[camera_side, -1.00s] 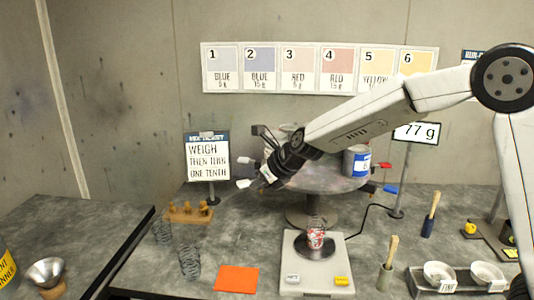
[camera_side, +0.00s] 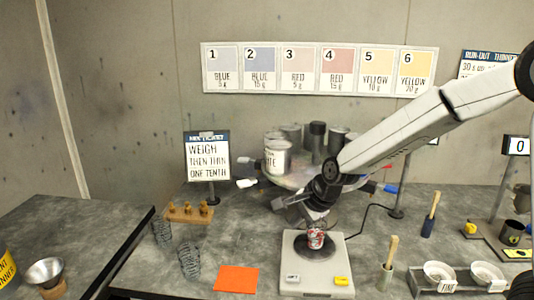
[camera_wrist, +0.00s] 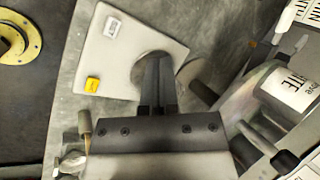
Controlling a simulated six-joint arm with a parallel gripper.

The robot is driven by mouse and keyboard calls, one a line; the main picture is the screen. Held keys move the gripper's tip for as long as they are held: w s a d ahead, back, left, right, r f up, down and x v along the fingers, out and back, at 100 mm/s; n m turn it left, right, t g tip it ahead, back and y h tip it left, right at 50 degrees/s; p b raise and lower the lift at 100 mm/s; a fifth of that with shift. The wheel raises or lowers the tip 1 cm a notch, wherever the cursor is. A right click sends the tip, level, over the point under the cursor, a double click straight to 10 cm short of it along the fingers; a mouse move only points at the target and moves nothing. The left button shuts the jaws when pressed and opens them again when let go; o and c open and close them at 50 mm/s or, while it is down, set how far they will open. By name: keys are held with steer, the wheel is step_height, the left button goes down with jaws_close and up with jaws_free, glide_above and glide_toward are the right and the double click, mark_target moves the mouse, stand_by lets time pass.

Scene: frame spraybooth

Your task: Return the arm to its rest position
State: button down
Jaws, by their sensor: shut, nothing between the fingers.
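My gripper (camera_side: 318,216) is shut with nothing between its fingers. My arm stretches in from the right.
A turntable (camera_side: 285,182) with several paint tins stands behind the gripper. Brush stands (camera_side: 388,275) and cups (camera_side: 440,272) are at the right.

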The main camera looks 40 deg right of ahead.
steer(key=s+d+f+n+g, duration=0.1)
steer(key=s+f+n, duration=0.2)
steer(key=s+n, duration=0.5)
steer(key=s+d+f+n+g+h, duration=0.1)
steer(key=s+d+f+n+g, duration=0.1)
steer(key=s+n, duration=0.5)
steer(key=shift+s+f+n, duration=0.35)
steer(key=shift+f+n, duration=0.25)
steer(key=shift+n, duration=1.1)
steer(key=shift+d, duration=0.1)
